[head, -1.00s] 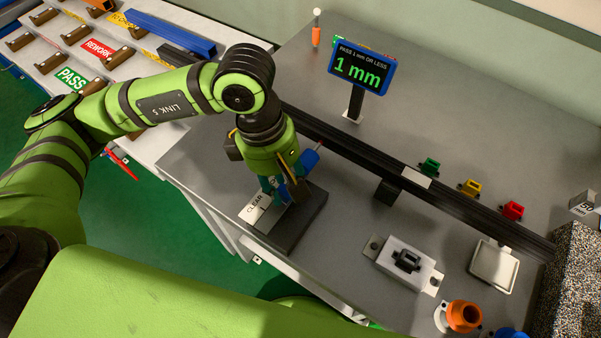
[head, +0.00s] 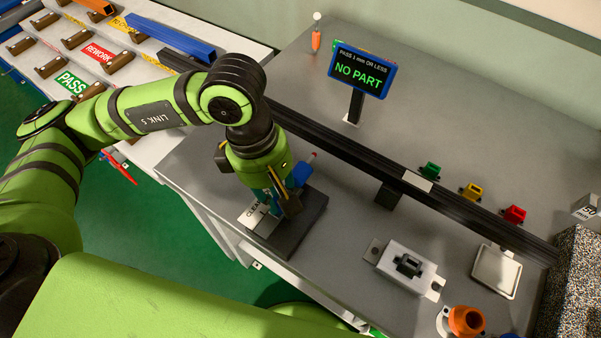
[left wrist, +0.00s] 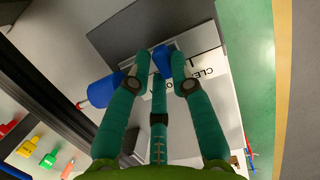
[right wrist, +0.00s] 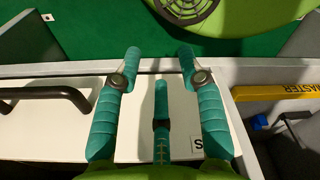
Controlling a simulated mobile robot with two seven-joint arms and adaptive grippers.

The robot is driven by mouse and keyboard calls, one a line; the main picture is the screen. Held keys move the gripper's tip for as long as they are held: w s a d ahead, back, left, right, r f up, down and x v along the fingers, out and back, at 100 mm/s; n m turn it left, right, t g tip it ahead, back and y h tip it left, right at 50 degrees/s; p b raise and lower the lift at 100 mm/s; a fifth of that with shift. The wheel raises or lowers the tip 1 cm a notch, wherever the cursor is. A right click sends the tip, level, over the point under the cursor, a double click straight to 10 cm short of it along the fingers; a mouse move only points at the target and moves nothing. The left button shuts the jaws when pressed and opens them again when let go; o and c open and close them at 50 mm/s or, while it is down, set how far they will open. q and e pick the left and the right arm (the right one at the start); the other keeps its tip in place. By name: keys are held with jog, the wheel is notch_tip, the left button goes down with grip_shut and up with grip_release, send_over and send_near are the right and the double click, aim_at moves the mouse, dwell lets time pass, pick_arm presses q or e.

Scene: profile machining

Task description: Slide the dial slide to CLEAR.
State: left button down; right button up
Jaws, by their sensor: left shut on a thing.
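The gauge's dark base block (head: 303,222) stands near the table's front left edge, with a white plate lettered CLEAR (head: 255,214) at its left end. My left gripper (head: 274,203) points down over it. In the left wrist view the fingers are shut on a small blue piece, the dial slide (left wrist: 162,61), beside the CLEAR lettering (left wrist: 207,80). The fingers hide much of the slide. A blue cylinder (head: 302,174) with a red tip sticks out beside the gripper. The display (head: 359,71) reads NO PART. My right gripper (right wrist: 158,67) is open and empty.
A long black rail (head: 345,150) crosses the table behind the gauge. Green, yellow and red clips (head: 470,192) stand beyond it. A grey fixture (head: 408,264) and a white tray (head: 496,271) are to the right. Below the right gripper are a white drawer front (right wrist: 60,125) and green floor.

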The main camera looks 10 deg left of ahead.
pick_arm(q)
jog(key=shift+s+a+f+b, duration=0.1)
jog(key=shift+s+a+b, duration=0.15)
jog(key=shift+s, duration=0.3)
jog(key=shift+s+a+f+b, duration=0.15)
jog(key=shift+s+a, duration=0.1)
jog(key=shift+s, duration=0.3)
jog(key=c, duration=1.1)
grip_release()
jog(key=shift+r, duration=0.15)
jog(key=shift+w, duration=0.1)
jog(key=shift+r, duration=0.1)
jog(key=shift+s+d+p+v, duration=0.15)
jog(key=shift+p+v, duration=0.3)
jog(key=shift+v, duration=0.5)
jog(key=shift+d+p+v, duration=0.3)
jog(key=shift+p+v, duration=0.1)
jog(key=shift+v, duration=0.6)
jog(key=shift+s+d+p+v, duration=0.15)
jog(key=shift+p+v, duration=0.3)
jog(key=shift+v, duration=0.5)
jog(key=shift+w+r, duration=0.1)
